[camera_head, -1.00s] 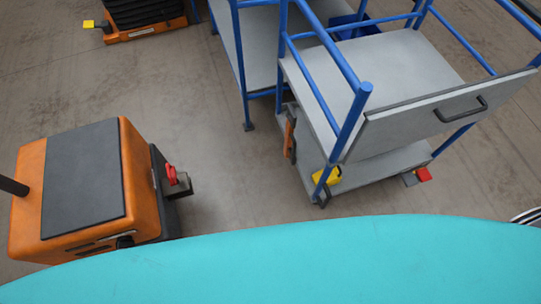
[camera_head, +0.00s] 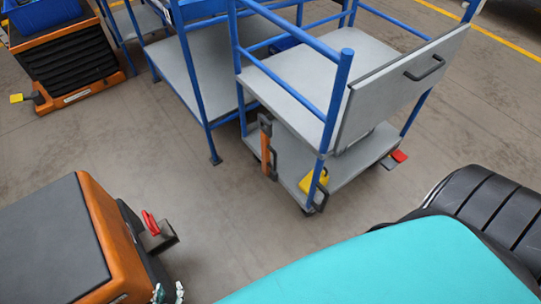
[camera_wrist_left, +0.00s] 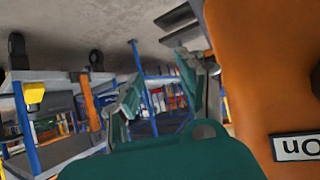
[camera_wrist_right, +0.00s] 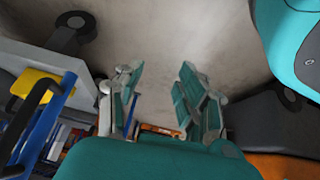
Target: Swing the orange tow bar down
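The orange tow bar (camera_head: 265,148) stands upright against the near left end of a blue-framed grey cart (camera_head: 345,175), with a dark piece at its top. It also shows in the left wrist view (camera_wrist_left: 90,104), beyond my fingers and to their left. My left gripper (camera_head: 168,292) just enters the bottom of the head view beside the orange tug, well short of the bar. Its fingers are apart and empty in the left wrist view (camera_wrist_left: 165,90). My right gripper (camera_wrist_right: 160,100) is outside the head view; its fingers are apart with nothing between them.
An orange tug (camera_head: 105,235) with a red lever (camera_head: 150,222) at its coupling stands at lower left. The cart carries a yellow block (camera_head: 313,182) and a red pedal (camera_head: 398,156). Another orange vehicle (camera_head: 75,65) stands at upper left. Floor (camera_head: 225,205) between tug and cart is clear.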

